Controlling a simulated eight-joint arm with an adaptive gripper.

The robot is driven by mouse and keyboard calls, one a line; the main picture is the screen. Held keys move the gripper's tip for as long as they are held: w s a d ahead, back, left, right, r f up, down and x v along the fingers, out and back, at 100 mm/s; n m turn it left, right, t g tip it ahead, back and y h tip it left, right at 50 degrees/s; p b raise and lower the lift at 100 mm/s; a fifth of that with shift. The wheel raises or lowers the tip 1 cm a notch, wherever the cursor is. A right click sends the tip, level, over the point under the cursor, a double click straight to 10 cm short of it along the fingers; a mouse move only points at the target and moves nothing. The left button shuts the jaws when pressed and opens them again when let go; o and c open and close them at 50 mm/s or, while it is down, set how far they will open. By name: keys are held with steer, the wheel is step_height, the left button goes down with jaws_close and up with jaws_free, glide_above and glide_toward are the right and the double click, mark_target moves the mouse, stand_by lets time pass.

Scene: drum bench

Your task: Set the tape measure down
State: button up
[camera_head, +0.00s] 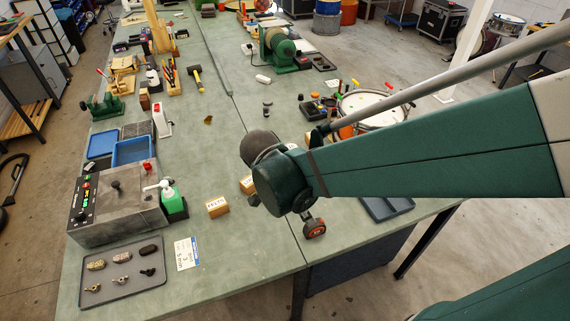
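A small black and orange-red object (314,229), which looks like the tape measure, shows just below the end of my arm, near the bench's front edge. My gripper (306,214) is mostly hidden behind the dark green wrist joint; only a small grey part shows right above the tape measure. The two appear to meet in the picture. I cannot tell whether the fingers are closed on it, or whether it touches the bench top (240,262).
Small wooden blocks (217,207) stand left of my wrist. A dark blue tray (387,209) lies to the right, partly behind my arm. A grey control box (115,205) and a parts tray (121,277) are at left. Bench between them and my wrist is mostly clear.

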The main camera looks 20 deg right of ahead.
step_height(320, 180, up, 14)
steer(key=a+n+t+y, duration=0.2)
steer(key=n+t+y, duration=0.2)
steer(key=n, duration=1.3)
steer(key=shift+s+n+t, duration=0.15)
steer(key=shift+n+t, duration=0.15)
steer(key=shift+t, duration=1.3)
steer(key=shift+f, duration=0.2)
